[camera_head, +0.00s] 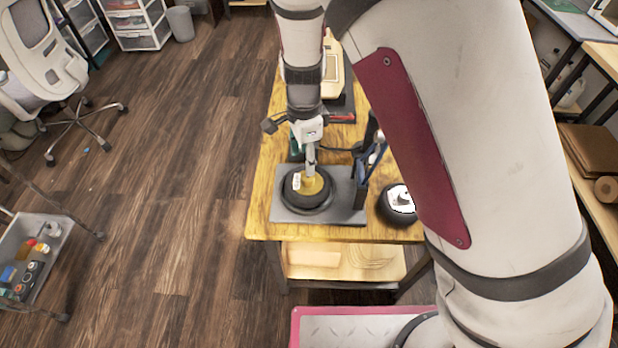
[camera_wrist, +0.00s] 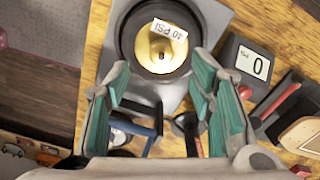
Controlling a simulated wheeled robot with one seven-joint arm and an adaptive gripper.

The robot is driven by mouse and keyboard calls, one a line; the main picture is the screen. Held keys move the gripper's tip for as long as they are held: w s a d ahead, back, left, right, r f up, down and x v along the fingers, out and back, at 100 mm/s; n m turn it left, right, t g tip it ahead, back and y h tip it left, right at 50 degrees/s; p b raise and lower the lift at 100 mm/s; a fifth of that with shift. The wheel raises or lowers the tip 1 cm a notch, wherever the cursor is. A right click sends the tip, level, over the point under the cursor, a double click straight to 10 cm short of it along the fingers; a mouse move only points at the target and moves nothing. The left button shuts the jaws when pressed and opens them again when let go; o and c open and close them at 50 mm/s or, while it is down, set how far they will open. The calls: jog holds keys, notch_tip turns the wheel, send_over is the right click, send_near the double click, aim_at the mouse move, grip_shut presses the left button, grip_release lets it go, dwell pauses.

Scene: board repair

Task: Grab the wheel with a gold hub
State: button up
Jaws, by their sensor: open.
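The wheel with a gold hub (camera_head: 313,187) has a black tyre and lies flat on a dark grey plate (camera_head: 345,214) near the table's front edge. In the wrist view the wheel (camera_wrist: 158,52) is at the top centre, with a white "40 PSI" label on its hub. My gripper (camera_head: 310,163) points down over this wheel. In the wrist view its two green-padded fingers (camera_wrist: 162,68) are spread wide, with nothing held between them. The fingertips reach toward either side of the wheel; whether they touch it I cannot tell.
A second wheel with a white hub (camera_head: 402,200) lies right of the plate, partly hidden by my arm. A display reading 0 (camera_wrist: 251,64) stands beside the plate. A blue-handled tool (camera_wrist: 137,129) and a red-handled tool (camera_wrist: 281,101) lie nearby. Open floor (camera_head: 180,200) lies left of the table.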

aim_at(308, 184)
notch_tip(308, 184, down, 2)
jog(key=shift+f, duration=0.25)
jog(key=shift+w+d+f, duration=0.1)
jog(key=shift+d+f, duration=0.1)
jog(key=shift+f, duration=1.1)
jog(key=shift+w+d+f, duration=0.1)
jog(key=shift+d+f, duration=0.05)
jog(key=shift+f, duration=1.1)
grip_shut()
